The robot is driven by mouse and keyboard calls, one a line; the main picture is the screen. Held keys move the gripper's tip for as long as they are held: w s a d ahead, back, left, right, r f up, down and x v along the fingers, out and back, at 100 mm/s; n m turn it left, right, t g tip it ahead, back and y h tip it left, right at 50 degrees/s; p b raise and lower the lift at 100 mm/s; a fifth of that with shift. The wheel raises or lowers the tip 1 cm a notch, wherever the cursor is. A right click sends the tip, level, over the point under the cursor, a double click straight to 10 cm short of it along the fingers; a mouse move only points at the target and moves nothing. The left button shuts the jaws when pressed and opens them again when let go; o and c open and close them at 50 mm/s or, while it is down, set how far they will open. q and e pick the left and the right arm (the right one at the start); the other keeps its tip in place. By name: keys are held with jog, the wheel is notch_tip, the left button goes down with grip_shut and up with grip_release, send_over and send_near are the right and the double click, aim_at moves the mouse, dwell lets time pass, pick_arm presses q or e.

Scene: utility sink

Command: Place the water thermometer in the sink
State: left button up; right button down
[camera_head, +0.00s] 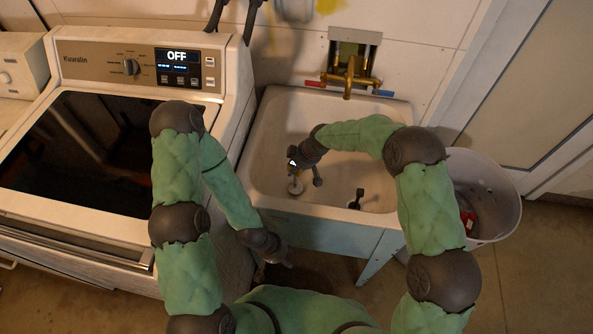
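The sink (262,150) is a worn white basin right of the washing machine. My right gripper (304,173) is inside the basin, pointing down, with its dark fingers spread apart. A small pale round thing (296,187) is below it on the basin floor; I cannot tell whether it is the drain or part of the thermometer. A small dark object (357,197) shows at the basin's front right; I cannot tell what it is. I cannot clearly identify the water thermometer. My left gripper (284,260) is low, outside the sink's front left corner; its fingers are too dark to read.
A brass faucet (349,79) is on the wall above the sink's back edge. A washing machine (100,245) stands close on the left. A pale round bin (497,195) with a red item inside stands right of the sink. The right part of the basin looks mostly clear.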

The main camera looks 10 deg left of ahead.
jog(key=shift+f, duration=0.85)
jog(key=shift+f+b, duration=0.2)
jog(key=shift+b, duration=0.15)
jog(key=c, duration=0.7)
grip_release()
jog(key=shift+o, duration=0.2)
jog(key=shift+r, duration=0.2)
jog(key=p+v, duration=0.3)
jog(key=v, duration=0.9)
jog(key=shift+p, duration=0.4)
